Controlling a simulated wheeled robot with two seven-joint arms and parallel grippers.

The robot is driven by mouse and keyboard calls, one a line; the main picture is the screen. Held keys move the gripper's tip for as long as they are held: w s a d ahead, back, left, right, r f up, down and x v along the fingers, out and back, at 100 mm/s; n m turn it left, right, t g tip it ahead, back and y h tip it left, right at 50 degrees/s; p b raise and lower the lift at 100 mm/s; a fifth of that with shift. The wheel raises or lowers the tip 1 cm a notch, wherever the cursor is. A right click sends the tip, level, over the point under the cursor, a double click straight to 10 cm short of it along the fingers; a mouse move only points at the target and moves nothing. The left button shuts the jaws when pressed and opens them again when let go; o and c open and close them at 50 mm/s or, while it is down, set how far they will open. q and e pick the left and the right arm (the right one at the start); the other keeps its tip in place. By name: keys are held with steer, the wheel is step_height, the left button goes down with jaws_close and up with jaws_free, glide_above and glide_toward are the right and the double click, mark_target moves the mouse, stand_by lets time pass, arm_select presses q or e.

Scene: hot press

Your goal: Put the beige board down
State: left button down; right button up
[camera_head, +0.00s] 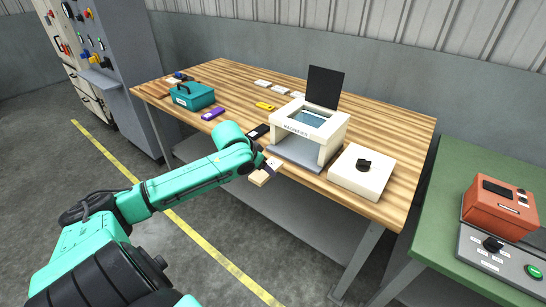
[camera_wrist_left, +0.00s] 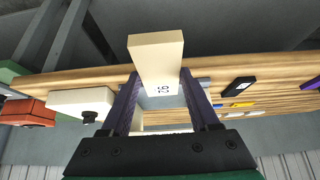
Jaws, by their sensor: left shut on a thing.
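My left gripper (camera_head: 268,170) reaches in from the left and is shut on the beige board (camera_head: 259,178), at the front edge of the table. In the left wrist view the board (camera_wrist_left: 156,52) sticks out from between the dark fingers of the gripper (camera_wrist_left: 155,85), and the mark "02" shows on its face. The board is in front of the white press (camera_head: 309,131) with its grey base plate (camera_head: 291,161). I cannot tell whether the board touches the table edge. My right gripper is not in view.
The wooden table (camera_head: 395,127) holds a white box with a black knob (camera_head: 360,172) right of the press. Black (camera_head: 258,131), purple (camera_head: 213,114), yellow (camera_head: 265,106) and several white boards lie to the left and behind. A teal box (camera_head: 192,95) stands far left.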

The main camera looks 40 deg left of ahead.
mark_target(265, 179)
arm_select(q)
steer(key=shift+s, duration=0.2)
steer(key=shift+w+f, duration=0.25)
steer(key=shift+w+d+f, duration=0.15)
steer(key=shift+d+f, duration=0.05)
steer(key=shift+f, duration=0.25)
steer(key=shift+w+d+f, duration=0.1)
steer(key=shift+d+f, duration=0.05)
steer(key=shift+f, duration=0.25)
steer(key=shift+s+d+f, duration=0.55)
steer(key=shift+d+f, duration=0.3)
steer(key=s+d+f, duration=0.1)
steer(key=s+d, duration=0.5)
steer(key=d, duration=0.3)
steer(key=s+d, duration=0.5)
steer(key=d, duration=0.4)
steer(key=shift+s+d+f, duration=0.25)
steer(key=shift+s+f, duration=0.1)
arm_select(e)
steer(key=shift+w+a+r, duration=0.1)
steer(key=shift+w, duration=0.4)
